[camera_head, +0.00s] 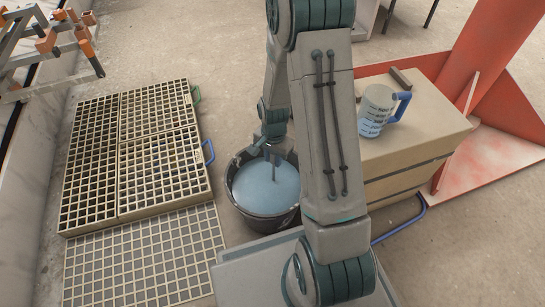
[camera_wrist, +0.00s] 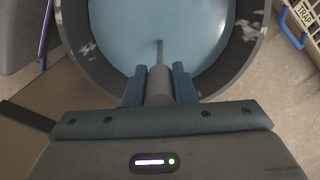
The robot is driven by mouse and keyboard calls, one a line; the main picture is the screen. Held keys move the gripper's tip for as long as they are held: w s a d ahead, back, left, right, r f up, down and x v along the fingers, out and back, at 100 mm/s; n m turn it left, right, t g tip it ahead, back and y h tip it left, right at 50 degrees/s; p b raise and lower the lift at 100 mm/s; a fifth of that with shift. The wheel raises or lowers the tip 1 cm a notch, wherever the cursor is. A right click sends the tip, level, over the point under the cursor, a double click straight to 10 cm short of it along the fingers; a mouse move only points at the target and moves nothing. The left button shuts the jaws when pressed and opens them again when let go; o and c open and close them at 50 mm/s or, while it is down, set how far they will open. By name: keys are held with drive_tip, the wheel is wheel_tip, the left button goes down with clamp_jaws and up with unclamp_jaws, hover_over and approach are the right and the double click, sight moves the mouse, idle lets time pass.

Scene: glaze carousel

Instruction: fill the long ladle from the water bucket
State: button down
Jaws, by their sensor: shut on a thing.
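The water bucket (camera_head: 240,200) is dark and round and stands on the floor at the centre of the head view, holding pale blue liquid (camera_head: 262,190). Its rim also curves around the liquid in the wrist view (camera_wrist: 254,62). My gripper (camera_head: 272,147) is above the bucket, pointing down, shut on the grey handle of the long ladle (camera_wrist: 159,82). The ladle's thin shaft (camera_head: 273,172) runs down into the liquid. The ladle's bowl is not visible, so I cannot tell how full it is.
Slatted grate panels (camera_head: 120,150) lie left of the bucket. A tan drawer cabinet (camera_head: 420,135) at right carries a marked jug with a blue handle (camera_head: 376,112). A red steel structure (camera_head: 485,160) stands beyond it. Bare floor shows behind the bucket.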

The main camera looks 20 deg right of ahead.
wheel_tip(320, 180, up, 20)
drive_tip(key=p, duration=1.5)
drive_tip(key=shift+p, duration=0.3)
drive_tip(key=shift+f, duration=0.1)
